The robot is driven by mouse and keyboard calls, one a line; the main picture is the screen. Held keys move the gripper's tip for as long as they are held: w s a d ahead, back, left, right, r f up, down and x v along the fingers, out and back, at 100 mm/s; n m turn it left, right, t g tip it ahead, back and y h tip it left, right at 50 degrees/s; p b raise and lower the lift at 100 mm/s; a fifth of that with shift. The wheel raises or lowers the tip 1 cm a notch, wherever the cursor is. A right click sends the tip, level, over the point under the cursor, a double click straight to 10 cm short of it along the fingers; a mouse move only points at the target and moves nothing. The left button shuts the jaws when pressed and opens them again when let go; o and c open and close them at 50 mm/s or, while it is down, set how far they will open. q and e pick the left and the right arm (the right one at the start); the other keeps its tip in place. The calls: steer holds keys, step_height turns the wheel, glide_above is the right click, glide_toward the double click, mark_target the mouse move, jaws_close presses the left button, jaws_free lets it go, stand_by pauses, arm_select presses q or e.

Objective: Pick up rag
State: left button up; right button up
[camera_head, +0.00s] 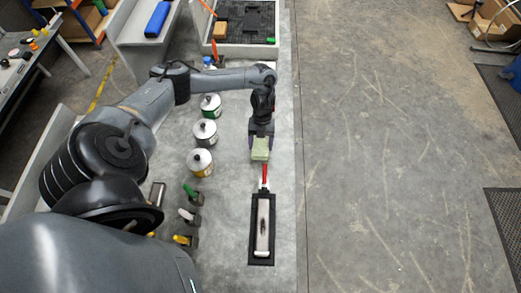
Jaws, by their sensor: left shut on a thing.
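My left arm reaches in from the left over the grey bench. My left gripper (261,138) points down and is shut on a pale green block-like piece, which I take to be the rag (260,150). The gripper's fingertips are small in the view and partly hidden behind the arm. I cannot tell whether the rag still touches the bench. My right gripper is not in view.
Just below the rag are a red-handled tool (265,173) and a black tray (252,232) holding a long pale part. Lidded cans (200,162) stand to the left, with small coloured-handled items (190,191) below them. Open floor (390,150) lies to the right.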

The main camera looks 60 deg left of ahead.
arm_select(q)
steer(key=w+a+r, duration=0.6)
steer(key=a, duration=0.4)
steer(key=shift+a+r, duration=0.1)
stand_by(0.3)
steer(key=o, duration=0.5)
steer(key=shift+c, duration=0.2)
steer(key=c, duration=0.4)
